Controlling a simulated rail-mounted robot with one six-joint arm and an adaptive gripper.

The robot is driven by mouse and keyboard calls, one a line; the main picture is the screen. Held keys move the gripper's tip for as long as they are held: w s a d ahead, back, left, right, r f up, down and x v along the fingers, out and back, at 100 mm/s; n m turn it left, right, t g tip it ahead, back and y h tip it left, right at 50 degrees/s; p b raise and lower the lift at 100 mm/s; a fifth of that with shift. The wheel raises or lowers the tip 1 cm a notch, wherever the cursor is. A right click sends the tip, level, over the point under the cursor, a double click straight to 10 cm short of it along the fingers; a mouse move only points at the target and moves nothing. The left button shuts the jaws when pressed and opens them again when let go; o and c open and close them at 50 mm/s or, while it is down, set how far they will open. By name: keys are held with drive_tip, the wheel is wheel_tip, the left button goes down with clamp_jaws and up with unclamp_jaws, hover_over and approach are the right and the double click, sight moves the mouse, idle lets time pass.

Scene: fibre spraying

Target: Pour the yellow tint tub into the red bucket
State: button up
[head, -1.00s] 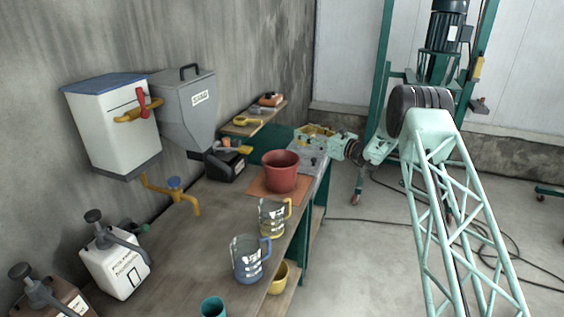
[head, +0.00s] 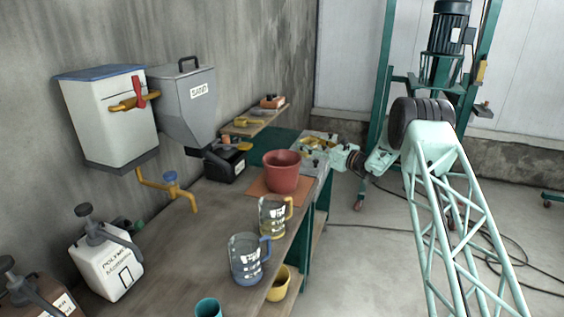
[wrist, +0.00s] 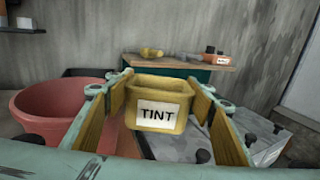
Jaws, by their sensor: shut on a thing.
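The yellow tint tub (wrist: 160,103) is held between the two fingers of my gripper (wrist: 148,88), its "TINT" label facing the wrist camera. It looks about upright; its contents are not visible. In the head view the tub (head: 317,142) is small and partly hidden by my gripper (head: 320,149). The red bucket (head: 282,172) stands upright on an orange-brown mat on the bench. My gripper is behind and to the right of it in that view. In the wrist view the bucket (wrist: 50,108) is at the left, beside the left finger, and the tub is not over its opening.
A grey bench section (wrist: 265,135) lies below and right of the tub. Two clear jugs, yellow-handled (head: 274,217) and blue-handled (head: 247,259), stand nearer on the bench. A sand hopper (head: 186,108) and a white container (head: 110,122) hang on the left wall. A shelf (head: 250,127) is behind.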

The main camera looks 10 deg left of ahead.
idle(0.3)
drive_tip(key=w+a+r+n+p, duration=0.1)
drive_tip(key=w+a+r+n, duration=0.1)
drive_tip(key=a+r, duration=0.3)
drive_tip(key=shift+s+d+r+n+b, duration=0.1)
drive_tip(key=shift+s+r+n+b, duration=0.1)
drive_tip(key=shift+s+n, duration=0.9)
drive_tip(key=shift+s+d+r+n+b, duration=0.2)
drive_tip(key=shift+s+n, duration=0.5)
drive_tip(key=shift+s, duration=0.65)
drive_tip(key=shift+s+d+r+n+b, duration=0.1)
drive_tip(key=shift+s+n+b, duration=0.15)
drive_tip(key=shift+s+n, duration=0.85)
drive_tip(key=shift+s+a+f, duration=0.1)
drive_tip(key=shift+s, duration=0.1)
drive_tip(key=shift+s+a+f+n+b, duration=0.3)
drive_tip(key=shift+f+n, duration=0.15)
drive_tip(key=shift+n, duration=0.25)
drive_tip(key=shift+s+a+r+n, duration=0.15)
drive_tip(key=shift+r+n, duration=0.1)
drive_tip(key=shift+n, duration=0.55)
